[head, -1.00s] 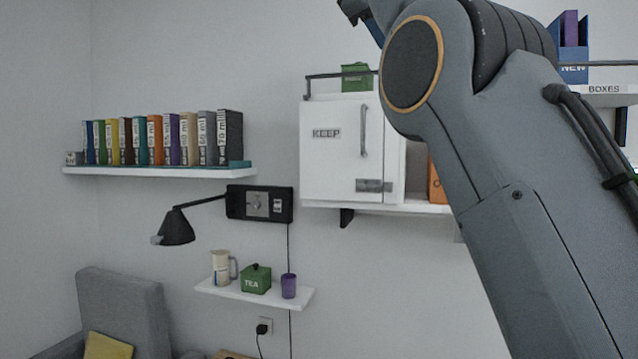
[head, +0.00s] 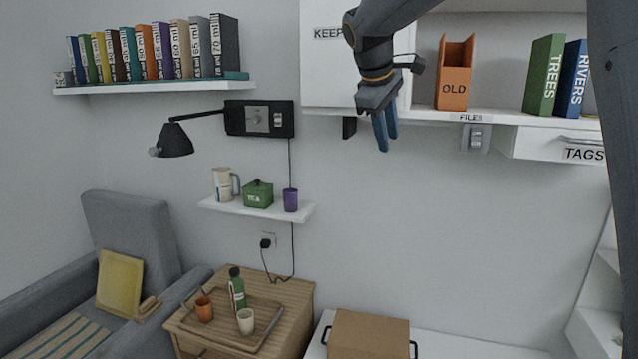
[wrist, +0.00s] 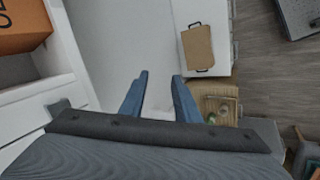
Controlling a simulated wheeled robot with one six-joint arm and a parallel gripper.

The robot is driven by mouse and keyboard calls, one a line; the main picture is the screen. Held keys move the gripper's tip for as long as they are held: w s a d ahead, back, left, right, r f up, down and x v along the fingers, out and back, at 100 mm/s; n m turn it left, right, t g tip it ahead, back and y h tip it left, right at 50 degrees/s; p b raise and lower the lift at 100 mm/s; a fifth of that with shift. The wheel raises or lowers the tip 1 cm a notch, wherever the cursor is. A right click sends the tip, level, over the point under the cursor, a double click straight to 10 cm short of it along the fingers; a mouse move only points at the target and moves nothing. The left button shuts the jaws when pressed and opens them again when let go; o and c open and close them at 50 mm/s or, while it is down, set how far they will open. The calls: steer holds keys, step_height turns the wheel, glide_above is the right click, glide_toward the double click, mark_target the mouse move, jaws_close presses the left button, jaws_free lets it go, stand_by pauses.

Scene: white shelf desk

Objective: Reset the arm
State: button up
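My gripper (head: 385,130) hangs from my arm at the upper middle of the head view, fingers pointing down in front of the wall and the cabinet's lower edge. In the wrist view my gripper (wrist: 160,82) shows its two blue fingers apart, with nothing between them. It touches no object that I can see. Part of my arm crosses the top right of the head view, and another part of my arm runs along its right edge.
A shelf with an orange OLD file box (head: 453,85) and green and blue books is right of my gripper. Below are a brown box (head: 368,335), a wooden tray (head: 262,338) with a bottle and cups, and a small shelf (head: 236,208). The wall's middle is clear.

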steer(key=s+d+f+m+g+y+b, duration=0.1)
steer(key=s+f+m, duration=0.1)
steer(key=s+f, duration=0.65)
steer(key=s+d+f+m+g+y+b, duration=0.1)
steer(key=s+f+m+b, duration=0.15)
steer(key=f, duration=1.05)
steer(key=s+d+f+m+g+y+b, duration=0.1)
steer(key=s+f+m, duration=0.4)
steer(key=s+f, duration=1.1)
steer(key=s+g, duration=0.1)
steer(key=s, duration=0.2)
steer(key=shift+s+d+f, duration=0.2)
steer(key=shift+f, duration=0.1)
steer(key=shift+m, duration=0.25)
